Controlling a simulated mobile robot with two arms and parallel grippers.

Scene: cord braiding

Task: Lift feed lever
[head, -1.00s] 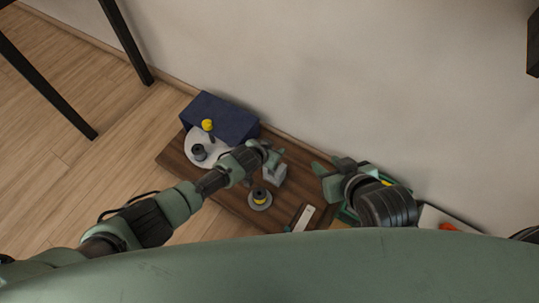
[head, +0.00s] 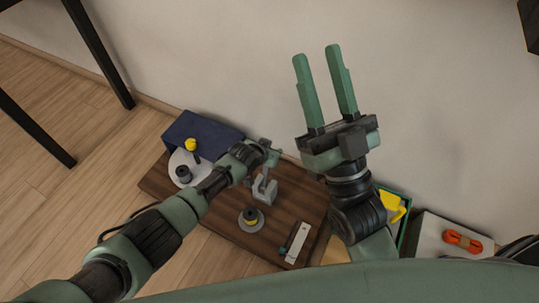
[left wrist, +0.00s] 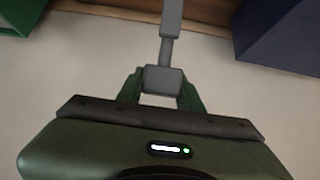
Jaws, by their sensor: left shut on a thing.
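The grey feed lever (left wrist: 163,79) shows in the left wrist view, its block end between the two green fingers of my left gripper (left wrist: 164,88) and its bar running up out of the picture. My left gripper (head: 272,147) is shut on it. In the head view, the lever's grey bracket (head: 264,191) stands on the brown board below that gripper, and the gripper and wrist partly hide the lever. My right gripper (head: 317,52) is open and empty, with its fingers pointing up the picture in front of the wall.
The brown wooden board (head: 215,222) holds a spool on a grey disc (head: 251,219), a pale disc with a dark spool (head: 183,174), a yellow-topped knob (head: 190,145) and a white strip (head: 296,242). A blue box (head: 205,132) stands behind. An orange cord bundle (head: 462,241) lies at right.

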